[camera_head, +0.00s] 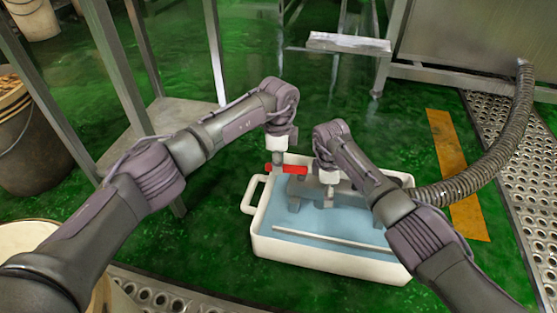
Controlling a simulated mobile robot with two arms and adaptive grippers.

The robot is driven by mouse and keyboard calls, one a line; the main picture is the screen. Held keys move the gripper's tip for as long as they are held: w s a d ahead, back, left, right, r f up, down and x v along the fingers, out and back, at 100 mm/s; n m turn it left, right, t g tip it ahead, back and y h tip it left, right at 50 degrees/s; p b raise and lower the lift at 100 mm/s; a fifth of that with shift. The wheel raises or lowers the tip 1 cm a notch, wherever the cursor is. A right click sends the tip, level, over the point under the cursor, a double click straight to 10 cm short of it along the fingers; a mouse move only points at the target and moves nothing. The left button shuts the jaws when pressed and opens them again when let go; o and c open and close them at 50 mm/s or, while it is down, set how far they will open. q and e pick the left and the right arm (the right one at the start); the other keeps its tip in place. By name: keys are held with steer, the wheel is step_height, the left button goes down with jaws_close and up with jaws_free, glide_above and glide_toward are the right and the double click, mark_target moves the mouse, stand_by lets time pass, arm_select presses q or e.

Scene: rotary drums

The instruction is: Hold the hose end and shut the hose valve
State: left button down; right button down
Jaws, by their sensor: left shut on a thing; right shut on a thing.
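A white tray (335,262) with blue inside stands on the green floor. A ribbed grey hose (505,140) curves from the right and passes behind my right arm toward the tray. A grey metal fitting (308,190), which looks like the hose end, lies over the tray. The red valve handle (292,169) is at its upper left, near the tray's rim. My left gripper (278,160) points down and is shut at the red handle; its fingertips are small in view. My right gripper (329,184) points down, shut on the grey fitting. The exact contacts are partly hidden.
A thin metal rod (330,241) lies across the tray. A dark bucket (35,140) and a metal-legged table (160,115) stand at the left. A yellow floor strip (457,170) and perforated grating (535,190) lie at the right. Green floor is open behind the tray.

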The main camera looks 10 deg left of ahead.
steer(key=shift+d+f, duration=0.15)
steer(key=shift+f, duration=0.1)
arm_select(q)
steer(key=shift+s+d+r+n, duration=0.1)
steer(key=shift+s+d+n, duration=0.6)
steer(key=shift+n, duration=1)
steer(key=shift+s+d+f+n, duration=0.1)
steer(key=shift+s+d+n, duration=0.2)
steer(key=shift+s+n, duration=1.05)
steer(key=shift+s+d+r+n, duration=0.1)
steer(key=shift+s+d+n, duration=0.4)
steer(key=shift+n, duration=1.55)
arm_select(e)
steer(key=shift+s, duration=0.1)
arm_select(q)
steer(key=c, duration=1)
jaws_free()
steer(key=shift+a, duration=0.1)
steer(key=shift+s, duration=0.1)
